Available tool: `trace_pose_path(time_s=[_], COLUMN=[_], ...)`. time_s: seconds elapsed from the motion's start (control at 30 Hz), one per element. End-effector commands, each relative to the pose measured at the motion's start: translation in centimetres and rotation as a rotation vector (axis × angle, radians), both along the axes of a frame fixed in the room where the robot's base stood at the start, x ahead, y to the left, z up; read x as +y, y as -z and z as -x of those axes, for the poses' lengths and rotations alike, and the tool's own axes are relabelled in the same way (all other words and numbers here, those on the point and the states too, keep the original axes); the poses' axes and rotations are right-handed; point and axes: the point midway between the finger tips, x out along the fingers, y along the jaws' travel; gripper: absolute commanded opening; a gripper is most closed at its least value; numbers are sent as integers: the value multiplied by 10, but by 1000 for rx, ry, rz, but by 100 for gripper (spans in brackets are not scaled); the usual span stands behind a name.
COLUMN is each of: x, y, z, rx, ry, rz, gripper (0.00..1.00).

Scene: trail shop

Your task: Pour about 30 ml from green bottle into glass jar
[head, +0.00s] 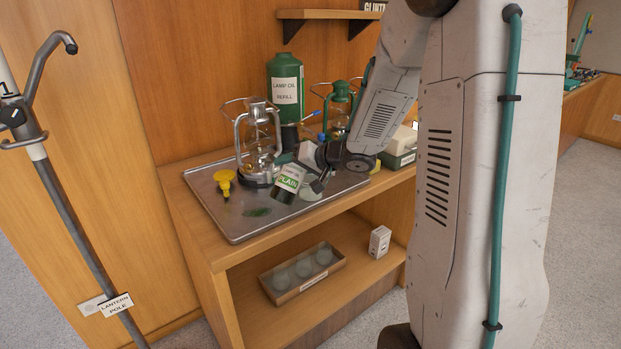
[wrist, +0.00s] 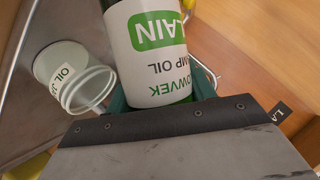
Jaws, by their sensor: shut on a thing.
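My gripper (head: 322,155) is shut on the green bottle (head: 289,181), which has a white and green "PLAIN" lamp oil label. In the head view a pale shape behind the bottle may be the jar. No stream of liquid shows.
The tray (head: 212,208) also carries a silver lantern (head: 258,150), a yellow funnel (head: 223,184) and a flat dark green patch. A large green refill can (head: 285,90) and a green lantern (head: 338,108) stand behind. A lantern pole (head: 75,215) is at left.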

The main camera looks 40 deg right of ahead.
Motion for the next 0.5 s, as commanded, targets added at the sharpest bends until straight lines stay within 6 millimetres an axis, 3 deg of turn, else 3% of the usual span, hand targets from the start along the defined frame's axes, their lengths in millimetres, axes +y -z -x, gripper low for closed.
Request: trace_pose_path(time_s=[0.33,0.5], x=[7,10], y=[-4,5], z=[2,3], rx=[63,95], ry=[0,0], rz=[-214,-321], gripper=[24,24])
